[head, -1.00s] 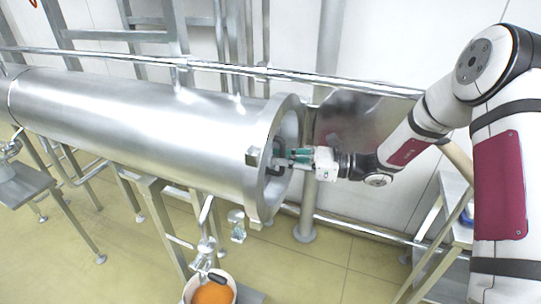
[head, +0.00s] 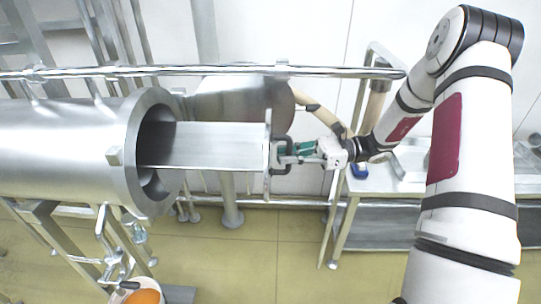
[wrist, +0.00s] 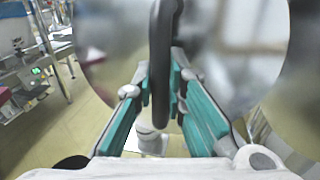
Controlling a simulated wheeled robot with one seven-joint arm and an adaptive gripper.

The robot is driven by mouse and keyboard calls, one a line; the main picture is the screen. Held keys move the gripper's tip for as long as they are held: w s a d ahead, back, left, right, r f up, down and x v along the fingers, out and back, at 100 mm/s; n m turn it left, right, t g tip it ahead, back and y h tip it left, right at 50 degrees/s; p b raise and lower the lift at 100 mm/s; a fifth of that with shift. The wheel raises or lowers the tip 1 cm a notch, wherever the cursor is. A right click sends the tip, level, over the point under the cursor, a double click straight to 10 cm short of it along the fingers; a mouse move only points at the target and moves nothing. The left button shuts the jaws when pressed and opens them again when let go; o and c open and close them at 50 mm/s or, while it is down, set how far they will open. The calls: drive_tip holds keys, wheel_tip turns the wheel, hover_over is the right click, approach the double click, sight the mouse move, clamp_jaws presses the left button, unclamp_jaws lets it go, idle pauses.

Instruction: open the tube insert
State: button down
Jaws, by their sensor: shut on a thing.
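The tube insert (head: 215,146) is a flat metal tray with an upright round end plate. It sticks out to the right from the mouth of the large steel tube (head: 70,148); its left end is hidden inside the tube. A dark handle (head: 281,152) is on the outer face of the end plate. My gripper (head: 306,151) is shut on this handle, with its teal fingers on either side. In the wrist view the handle (wrist: 163,60) stands upright between the fingers, in front of the shiny end plate (wrist: 235,55).
A horizontal rail (head: 220,71) runs behind the tube. A metal table (head: 385,184) stands to the right, below my arm. A white bucket with orange contents (head: 142,297) is at the lower left. Open floor (head: 270,250) lies below the insert.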

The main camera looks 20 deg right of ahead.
drive_tip(key=d, duration=0.1)
drive_tip(key=s+d, duration=0.1)
drive_tip(key=d, duration=0.2)
drive_tip(key=shift+s+d, duration=0.35)
drive_tip(key=c, duration=1.6)
unclamp_jaws()
drive_tip(key=s+d, duration=0.1)
drive_tip(key=d, duration=1)
drive_tip(key=shift+s+d, duration=0.35)
drive_tip(key=shift+d, duration=0.05)
